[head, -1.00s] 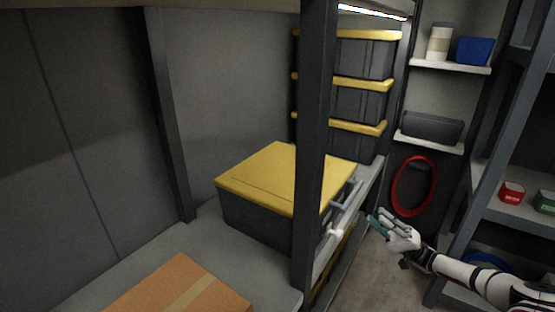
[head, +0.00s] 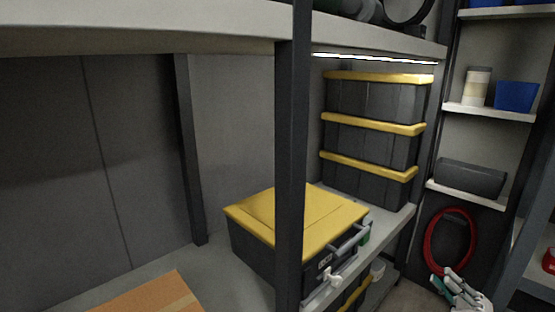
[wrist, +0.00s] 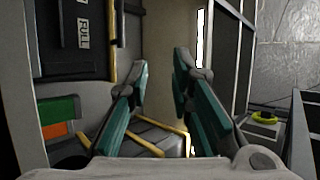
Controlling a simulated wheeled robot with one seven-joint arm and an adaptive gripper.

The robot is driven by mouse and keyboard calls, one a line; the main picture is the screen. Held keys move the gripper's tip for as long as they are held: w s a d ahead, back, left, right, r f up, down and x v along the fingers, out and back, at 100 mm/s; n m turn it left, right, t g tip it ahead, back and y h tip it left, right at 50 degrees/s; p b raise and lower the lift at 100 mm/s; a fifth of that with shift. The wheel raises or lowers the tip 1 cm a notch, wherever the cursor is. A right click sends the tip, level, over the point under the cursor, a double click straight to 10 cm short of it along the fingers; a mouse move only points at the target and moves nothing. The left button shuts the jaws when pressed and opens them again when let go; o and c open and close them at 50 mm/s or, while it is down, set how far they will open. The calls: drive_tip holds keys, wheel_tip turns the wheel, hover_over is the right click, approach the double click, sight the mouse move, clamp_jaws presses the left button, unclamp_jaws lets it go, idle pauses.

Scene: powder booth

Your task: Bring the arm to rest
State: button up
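My gripper (head: 456,288) shows at the lower right edge of the head view, in front of the red hose ring and clear of the shelves. In the wrist view my gripper (wrist: 161,72) has its two teal-padded fingers spread apart with nothing between them. Most of my arm is cut off in the head view.
A black case with a yellow lid (head: 290,218) sits on the shelf, behind a dark upright post (head: 291,160). Stacked black bins with yellow rims (head: 372,140) stand behind it. A cardboard box (head: 150,296) is at lower left. A red ring (head: 428,240) hangs at right.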

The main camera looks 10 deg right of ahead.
drive_tip(key=s+a+r+n+g+h, duration=0.1)
drive_tip(key=a+r+g+h, duration=0.25)
drive_tip(key=a+g, duration=0.35)
drive_tip(key=s+a+r+n+g+h, duration=0.1)
drive_tip(key=s+a+r+g+h, duration=0.25)
drive_tip(key=a, duration=0.55)
drive_tip(key=w+a+r+g+h, duration=0.1)
drive_tip(key=a+r+g+h, duration=0.2)
drive_tip(key=a+g+h, duration=0.4)
drive_tip(key=s+a+r+t+h, duration=0.1)
drive_tip(key=s+a+r+h, duration=0.25)
drive_tip(key=s, duration=0.25)
drive_tip(key=s+a+r+t+h, duration=0.1)
drive_tip(key=s+a+r+h, duration=0.3)
drive_tip(key=s, duration=0.3)
drive_tip(key=s+d+r+m+t+h+p, duration=0.1)
drive_tip(key=s+d+r+m+t+h, duration=0.15)
drive_tip(key=s+t, duration=0.7)
drive_tip(key=s+r+p, duration=0.2)
drive_tip(key=r+p, duration=1.6)
drive_tip(key=r, duration=0.2)
drive_tip(key=s+r+p, duration=0.1)
drive_tip(key=r+p, duration=1.8)
drive_tip(key=shift+s+r+n+p, duration=0.3)
drive_tip(key=shift+s+r+n, duration=0.05)
drive_tip(key=shift+r+n, duration=0.1)
